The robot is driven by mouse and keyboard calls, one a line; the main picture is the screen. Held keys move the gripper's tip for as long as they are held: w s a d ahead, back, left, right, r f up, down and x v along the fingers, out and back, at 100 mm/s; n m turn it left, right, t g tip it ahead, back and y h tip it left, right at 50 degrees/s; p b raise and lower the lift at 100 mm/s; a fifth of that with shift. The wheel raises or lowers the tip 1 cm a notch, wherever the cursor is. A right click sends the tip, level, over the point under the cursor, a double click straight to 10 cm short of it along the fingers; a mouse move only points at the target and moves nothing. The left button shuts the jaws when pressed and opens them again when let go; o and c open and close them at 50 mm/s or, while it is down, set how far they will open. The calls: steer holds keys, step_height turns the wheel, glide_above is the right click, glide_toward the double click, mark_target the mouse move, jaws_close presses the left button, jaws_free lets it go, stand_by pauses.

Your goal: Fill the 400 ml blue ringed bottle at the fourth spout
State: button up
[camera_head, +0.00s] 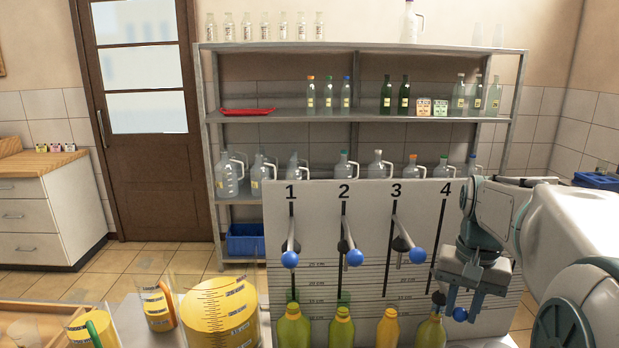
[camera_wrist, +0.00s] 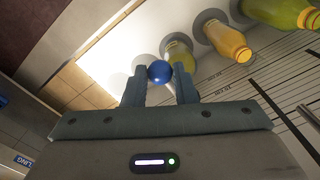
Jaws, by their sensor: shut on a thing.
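The refill panel (camera_head: 330,220) carries spouts numbered 1 to 4, each with a blue-knobbed lever. My gripper (camera_head: 462,300) is shut on the fourth lever's blue knob (camera_head: 460,314), which hangs lower than the other knobs. The wrist view shows this knob (camera_wrist: 159,72) between my fingertips (camera_wrist: 160,80). A bottle (camera_head: 431,330) with yellow-green contents stands under the fourth spout, left of my gripper; it also shows behind the knob in the wrist view (camera_wrist: 180,52). Its lower part is cut off in the head view. I cannot make out a blue ring or its fill level.
Bottles with yellow or yellow-green contents stand under spout 1 (camera_head: 293,328), spout 2 (camera_head: 341,330) and spout 3 (camera_head: 387,330). A large graduated jug (camera_head: 220,315) of yellow liquid stands front left. Behind the panel, a metal shelf (camera_head: 290,118) holds several bottles and jugs.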

step_height(320, 180, up, 13)
steer(key=p, duration=1)
steer(key=o, duration=0.4)
steer(key=shift+r+p, duration=0.3)
steer(key=shift+p, duration=0.05)
steer(key=o, duration=0.5)
steer(key=shift+f, duration=0.2)
steer(key=shift+r, duration=0.1)
steer(key=shift+r+p, duration=1.45)
steer(key=shift+r, duration=8.85)
